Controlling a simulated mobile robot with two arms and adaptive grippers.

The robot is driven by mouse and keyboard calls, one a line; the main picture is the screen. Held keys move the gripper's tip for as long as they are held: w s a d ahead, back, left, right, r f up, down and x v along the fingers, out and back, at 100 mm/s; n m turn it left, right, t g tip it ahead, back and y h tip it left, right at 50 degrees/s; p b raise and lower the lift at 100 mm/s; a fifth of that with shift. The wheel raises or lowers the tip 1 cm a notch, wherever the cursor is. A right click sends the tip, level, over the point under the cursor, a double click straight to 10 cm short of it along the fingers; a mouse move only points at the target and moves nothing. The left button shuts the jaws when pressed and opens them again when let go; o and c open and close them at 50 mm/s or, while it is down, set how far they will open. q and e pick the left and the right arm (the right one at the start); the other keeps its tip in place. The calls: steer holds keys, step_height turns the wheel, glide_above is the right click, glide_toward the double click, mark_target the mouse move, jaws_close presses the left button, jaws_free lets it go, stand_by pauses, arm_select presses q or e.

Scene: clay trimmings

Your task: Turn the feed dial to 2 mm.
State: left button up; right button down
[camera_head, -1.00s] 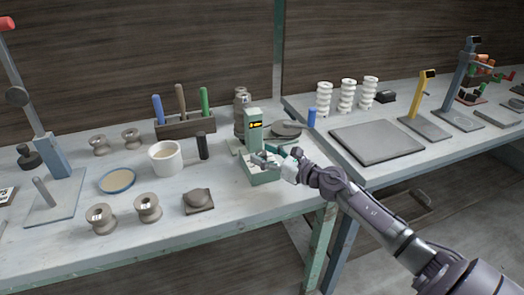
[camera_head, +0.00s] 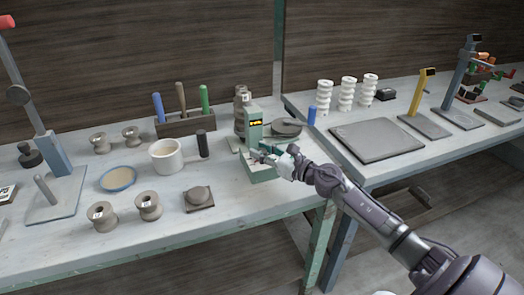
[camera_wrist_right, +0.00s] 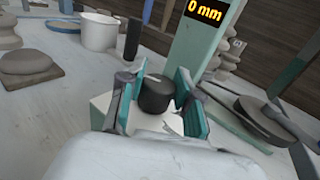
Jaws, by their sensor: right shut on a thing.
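The green machine (camera_head: 252,138) with the feed dial stands near the bench's right end. In the right wrist view the dial (camera_wrist_right: 157,94) is a dark round knob with a pale pointer line, on a pale base in front of the green column. My right gripper (camera_head: 268,158) is at the machine's base. In the right wrist view, the teal-padded fingers of this gripper (camera_wrist_right: 160,100) are shut on the dial from both sides. The display (camera_wrist_right: 206,10) on the column reads 0 mm. In the head view the gripper largely hides the dial. My left gripper is out of view.
A white mug (camera_head: 166,156), a dark cylinder (camera_head: 202,144) and a clay lump (camera_head: 198,194) stand left of the machine. A round dark disc (camera_head: 287,127) lies close to its right.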

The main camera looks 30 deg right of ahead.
steer(key=m+h+p, duration=0.2)
steer(key=h+p, duration=0.1)
steer(key=m+h+p, duration=0.2)
steer(key=h+p, duration=0.1)
steer(key=p, duration=0.1)
steer(key=m+h+p, duration=0.2)
steer(key=h+p, duration=0.2)
steer(key=shift+a+r+m+t, duration=0.15)
steer(key=shift+r+m+t, duration=0.1)
steer(key=shift+m+t, duration=0.05)
steer(key=m+h+p, duration=0.1)
steer(key=h, duration=0.1)
steer(key=shift+f+m+g+h, duration=0.1)
steer(key=shift+m+g+h, duration=0.2)
steer(key=shift+g, duration=0.1)
steer(key=m+g+h, duration=0.1)
steer(key=h, duration=0.1)
steer(key=m+g+h, duration=0.1)
steer(key=h, duration=0.1)
steer(key=shift+f+m, duration=0.2)
steer(key=shift+m, duration=0.2)
steer(key=m+g+h+b, duration=0.1)
steer(key=m+g+h, duration=0.2)
steer(key=shift+w+f+m+g+h, duration=0.1)
steer(key=shift+m+g+h, duration=0.2)
steer(key=shift+g+h, duration=0.1)
steer(key=shift+m+g+h+b, duration=1.3)
steer(key=shift+m+g+b, duration=0.25)
steer(key=shift+g, duration=0.75)
steer(key=shift+r, duration=0.2)
